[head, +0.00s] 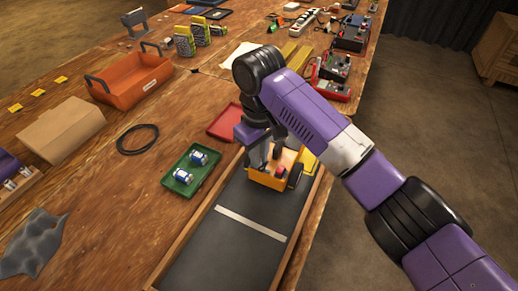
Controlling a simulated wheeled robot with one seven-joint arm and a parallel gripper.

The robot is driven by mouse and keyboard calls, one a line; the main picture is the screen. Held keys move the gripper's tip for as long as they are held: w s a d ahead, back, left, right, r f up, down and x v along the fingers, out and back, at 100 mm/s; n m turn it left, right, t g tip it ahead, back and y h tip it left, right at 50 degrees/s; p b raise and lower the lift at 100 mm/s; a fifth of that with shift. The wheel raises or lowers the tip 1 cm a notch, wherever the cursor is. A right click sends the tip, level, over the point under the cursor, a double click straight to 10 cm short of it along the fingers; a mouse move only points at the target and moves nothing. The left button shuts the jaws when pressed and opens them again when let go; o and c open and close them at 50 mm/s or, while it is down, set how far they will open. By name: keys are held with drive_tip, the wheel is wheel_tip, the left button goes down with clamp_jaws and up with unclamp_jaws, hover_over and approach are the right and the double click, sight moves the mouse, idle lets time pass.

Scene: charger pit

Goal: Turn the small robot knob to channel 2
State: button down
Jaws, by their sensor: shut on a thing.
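The small robot (267,179), orange-yellow with dark wheels, stands in the dark-floored pit toward its far end. A small red part (281,170) shows on its near side. My gripper (262,161) comes down on the small robot from above and is shut at its top. The knob itself is hidden between the fingers, and its channel setting cannot be read from here.
The wood-framed pit (190,246) has a pale line across its bare near floor. A green tray (187,187) with two small cylinders and a red tray (224,124) lie left of it. An orange toolbox (131,83) and black cable loop (138,139) are farther left.

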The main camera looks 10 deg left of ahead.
drive_tip(key=shift+n+p, duration=0.35)
drive_tip(key=shift+n, duration=0.25)
drive_tip(key=c, duration=1.6)
unclamp_jaws()
drive_tip(key=shift+c, duration=0.2)
wheel_tip(320, 180, up, 8)
drive_tip(key=shift+f, duration=0.1)
